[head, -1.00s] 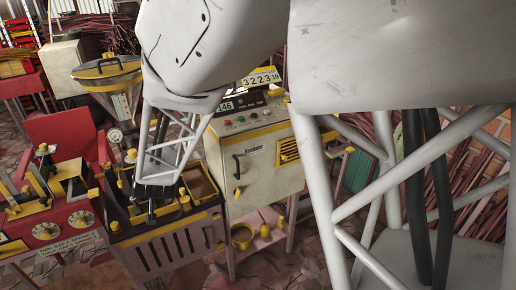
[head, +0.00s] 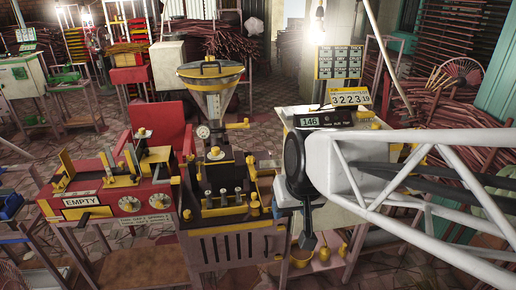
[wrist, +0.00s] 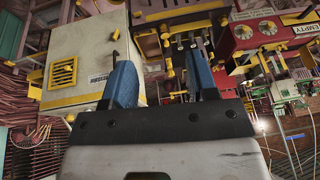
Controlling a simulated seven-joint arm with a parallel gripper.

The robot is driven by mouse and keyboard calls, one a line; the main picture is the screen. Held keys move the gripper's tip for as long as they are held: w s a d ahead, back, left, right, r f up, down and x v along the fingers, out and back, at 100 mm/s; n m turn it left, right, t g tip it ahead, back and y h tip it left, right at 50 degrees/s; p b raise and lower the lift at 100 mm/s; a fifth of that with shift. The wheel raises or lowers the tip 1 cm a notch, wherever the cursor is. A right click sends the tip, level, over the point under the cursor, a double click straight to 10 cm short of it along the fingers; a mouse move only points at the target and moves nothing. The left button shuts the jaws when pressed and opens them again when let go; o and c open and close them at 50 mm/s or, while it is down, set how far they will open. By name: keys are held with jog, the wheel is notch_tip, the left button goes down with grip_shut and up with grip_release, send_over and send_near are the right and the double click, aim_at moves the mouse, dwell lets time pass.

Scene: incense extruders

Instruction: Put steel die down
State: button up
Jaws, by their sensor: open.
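Several small grey metal pieces (head: 224,197) stand upright in a row on the front of the black-and-yellow extruder (head: 243,215). I cannot tell which of them, if any, is the steel die. Similar pieces show at the top of the wrist view (wrist: 180,42). My gripper (head: 308,240) hangs to the right of the extruder, in front of the cream control cabinet. In the wrist view my gripper (wrist: 163,82) has its two blue fingers spread wide, with nothing held between them.
The cream cabinet (wrist: 78,70) with a yellow vent is close to my gripper. A red machine (head: 125,200) with dials and an EMPTY sign stands left of the extruder. A pink low shelf (head: 325,262) with yellow vessels is below the cabinet.

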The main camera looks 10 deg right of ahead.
jog(key=s+d+r+g+h, duration=0.1)
jog(key=s+d, duration=0.2)
jog(key=s, duration=0.5)
jog(key=shift+w+d+r, duration=0.1)
dwell(0.8)
